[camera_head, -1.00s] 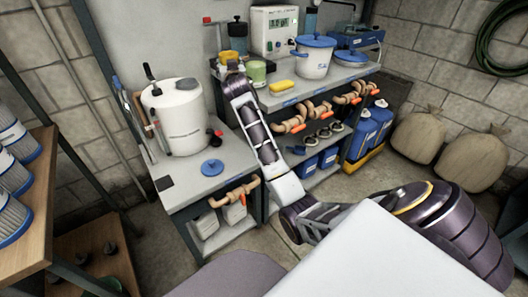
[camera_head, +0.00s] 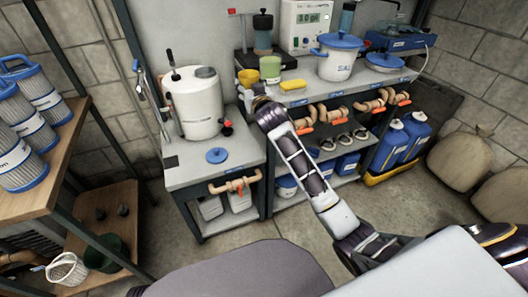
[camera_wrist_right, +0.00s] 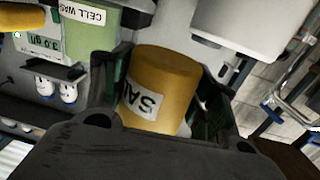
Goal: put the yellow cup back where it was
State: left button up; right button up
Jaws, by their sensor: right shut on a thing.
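The yellow cup (camera_head: 249,77) is at the left front corner of the back bench, left of the green cup (camera_head: 270,68). My right gripper (camera_head: 258,91) is shut on the yellow cup. In the right wrist view the yellow cup (camera_wrist_right: 170,75) sits between the dark fingers, with a white label partly showing. The green cup (camera_wrist_right: 90,38) shows beyond it at upper left. I cannot tell whether the yellow cup touches the bench. My left gripper is out of view.
A dark bottle (camera_head: 263,32) stands behind. A white lidded pot (camera_head: 338,58) stands farther right. The lower bench at left holds a white tank (camera_head: 196,103) and a blue lid (camera_head: 216,155), with bare top around the lid.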

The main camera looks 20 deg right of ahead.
jog(key=shift+s+f, duration=0.15)
jog(key=shift+s, duration=0.1)
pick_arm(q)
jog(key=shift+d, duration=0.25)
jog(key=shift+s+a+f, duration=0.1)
pick_arm(e)
jog(key=shift+a, duration=0.1)
jog(key=shift+f, duration=0.55)
pick_arm(q)
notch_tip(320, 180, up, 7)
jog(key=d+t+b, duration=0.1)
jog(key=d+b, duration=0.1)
jog(key=b, duration=0.3)
pick_arm(e)
notch_tip(320, 180, down, 22)
jog(key=b, duration=0.2)
jog(key=shift+r+b, duration=0.25)
jog(key=shift+b, duration=0.1)
jog(key=shift+f, duration=0.65)
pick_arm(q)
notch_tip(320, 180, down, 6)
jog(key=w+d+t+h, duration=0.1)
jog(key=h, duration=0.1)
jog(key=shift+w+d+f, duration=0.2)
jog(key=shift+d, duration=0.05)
